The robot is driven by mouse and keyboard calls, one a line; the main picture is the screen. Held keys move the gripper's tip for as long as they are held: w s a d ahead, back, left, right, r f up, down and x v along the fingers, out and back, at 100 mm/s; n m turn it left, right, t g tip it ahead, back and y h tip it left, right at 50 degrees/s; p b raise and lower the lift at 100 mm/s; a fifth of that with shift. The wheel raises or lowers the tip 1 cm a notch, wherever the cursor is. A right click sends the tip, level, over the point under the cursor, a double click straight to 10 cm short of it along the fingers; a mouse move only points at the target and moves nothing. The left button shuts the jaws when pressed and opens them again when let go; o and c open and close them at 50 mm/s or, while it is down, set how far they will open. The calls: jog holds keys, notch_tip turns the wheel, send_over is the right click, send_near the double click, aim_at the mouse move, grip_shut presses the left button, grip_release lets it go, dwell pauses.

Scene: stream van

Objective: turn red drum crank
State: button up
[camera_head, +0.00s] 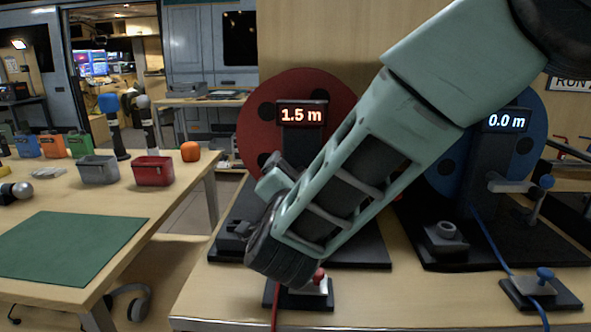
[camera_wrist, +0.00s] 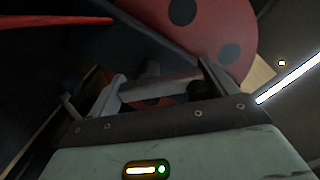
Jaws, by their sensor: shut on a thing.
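The red drum (camera_head: 255,110) stands upright on a dark base behind my arm, and its display (camera_head: 302,114) reads 1.5 m. It fills the upper right of the wrist view (camera_wrist: 218,22). My gripper (camera_wrist: 160,85) is at the front of this drum, shut on the red drum crank. In the head view my forearm hides the crank and most of the gripper. In the wrist view a grey bar and a dark knob show between the fingers; their exact shape is hard to tell.
To the right is a blue drum (camera_head: 537,123), display 0.0 m, with its own crank (camera_head: 513,187). A red-knobbed clamp (camera_head: 318,278) and a blue-knobbed clamp (camera_head: 545,275) sit at the bench's front. A table with bins and a green mat (camera_head: 70,245) is at left.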

jog(key=n+p, duration=0.2)
jog(key=n, duration=0.1)
jog(key=n+p, duration=0.1)
jog(key=shift+a+f+n, duration=0.1)
jog(key=shift+f+n, duration=0.15)
jog(key=shift+n, duration=0.05)
jog(key=shift+f+n+p, duration=0.15)
jog(key=shift+n+p, duration=0.5)
jog(key=shift+n, duration=0.35)
jog(key=shift+f+n+p, duration=0.15)
jog(key=shift+n+p, duration=0.45)
jog(key=shift+n, duration=0.4)
jog(key=o, duration=0.8)
jog(key=shift+o, duration=0.2)
jog(key=s, duration=1.7)
jog(key=shift+s+a+b, duration=0.15)
jog(key=shift+a+b, duration=0.1)
jog(key=shift+b, duration=0.05)
